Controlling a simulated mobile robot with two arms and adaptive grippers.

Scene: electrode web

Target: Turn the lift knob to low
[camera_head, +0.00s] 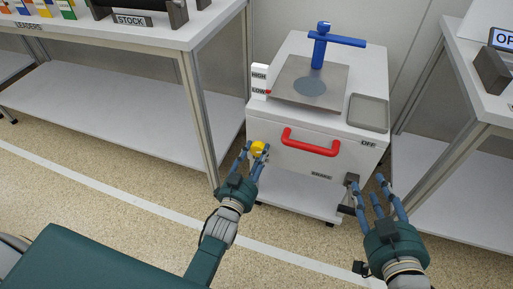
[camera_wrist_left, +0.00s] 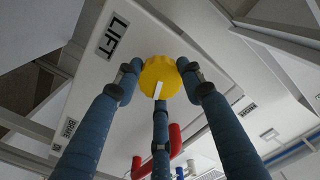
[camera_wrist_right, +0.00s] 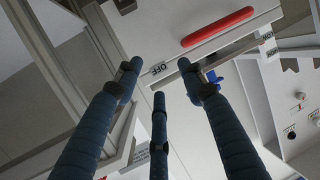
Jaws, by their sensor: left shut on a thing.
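The yellow lift knob (camera_head: 258,149) is on the front of the white machine (camera_head: 262,120), at its left side. In the left wrist view the knob (camera_wrist_left: 160,78) has a white pointer mark at its lower edge, and a LIFT label (camera_wrist_left: 113,36) is beside it. My left gripper (camera_head: 256,155) is shut on the knob, with its fingers around the rim. HIGH (camera_head: 259,75) and LOW (camera_head: 259,90) labels are on a scale at the machine's left edge, with a red marker beside LOW. My right gripper (camera_head: 376,190) is open and empty in front of the machine's lower right.
A red handle (camera_head: 310,142) sticks out from the machine's front. A blue T-shaped post (camera_head: 319,50) stands on its top plate, with a grey tray (camera_head: 368,112) to the right. Tables flank the machine on the left (camera_head: 110,30) and right (camera_head: 470,60).

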